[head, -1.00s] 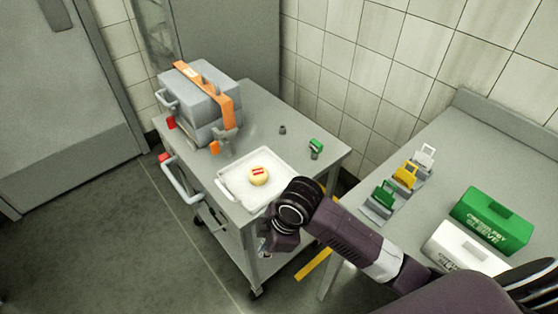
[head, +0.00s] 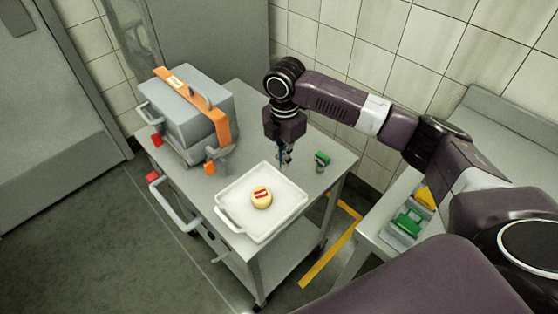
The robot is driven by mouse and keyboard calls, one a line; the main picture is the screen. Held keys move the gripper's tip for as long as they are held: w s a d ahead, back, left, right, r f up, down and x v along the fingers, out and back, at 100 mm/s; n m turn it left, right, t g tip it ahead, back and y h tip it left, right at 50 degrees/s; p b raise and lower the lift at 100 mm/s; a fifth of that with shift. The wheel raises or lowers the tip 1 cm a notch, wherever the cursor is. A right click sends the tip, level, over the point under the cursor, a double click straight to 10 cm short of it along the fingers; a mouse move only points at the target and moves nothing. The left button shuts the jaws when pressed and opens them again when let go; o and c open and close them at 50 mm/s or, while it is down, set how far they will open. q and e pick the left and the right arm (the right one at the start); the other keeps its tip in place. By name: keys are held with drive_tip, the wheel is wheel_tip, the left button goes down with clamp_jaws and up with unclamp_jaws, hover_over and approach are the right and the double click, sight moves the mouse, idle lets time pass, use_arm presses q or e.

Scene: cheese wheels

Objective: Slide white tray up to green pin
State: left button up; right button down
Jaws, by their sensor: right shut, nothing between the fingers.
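The white tray (head: 285,212) lies on the grey cart top near its front corner. It holds a small pale yellow cheese wheel (head: 261,204) with a red mark. The green pin (head: 322,159) stands on the cart near its right edge, beyond the tray and apart from it. My right gripper (head: 284,160) points down, shut and empty, just past the tray's far edge and left of the green pin. I cannot tell whether its tips touch the tray or cart. My left gripper is not in view.
A grey case (head: 188,112) with an orange strap (head: 205,101) fills the cart's back left. The cart (head: 248,158) has narrow clear space between case and tray. A side table with green (head: 408,222) and yellow (head: 426,196) items stands at right, partly behind my arm.

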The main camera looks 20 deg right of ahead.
sight(305, 169)
drive_tip(key=f, duration=0.4)
drive_tip(key=shift+s+f+p, duration=0.25)
drive_tip(key=shift+f+p, duration=0.1)
drive_tip(key=shift+f, duration=0.05)
drive_tip(key=shift+w+f, duration=0.2)
drive_tip(key=shift+f, duration=1.05)
drive_tip(key=shift+s+f, duration=0.1)
drive_tip(key=shift+f, duration=0.5)
drive_tip(key=shift+d, duration=0.2)
drive_tip(key=w+d, duration=0.1)
drive_tip(key=d, duration=0.1)
drive_tip(key=w+d, duration=0.1)
drive_tip(key=d, duration=0.2)
drive_tip(key=w+d, duration=0.1)
drive_tip(key=d, duration=0.2)
drive_tip(key=shift+w+d, duration=0.1)
drive_tip(key=shift+w, duration=0.05)
drive_tip(key=shift+w+d, duration=0.15)
drive_tip(key=shift+d, duration=0.2)
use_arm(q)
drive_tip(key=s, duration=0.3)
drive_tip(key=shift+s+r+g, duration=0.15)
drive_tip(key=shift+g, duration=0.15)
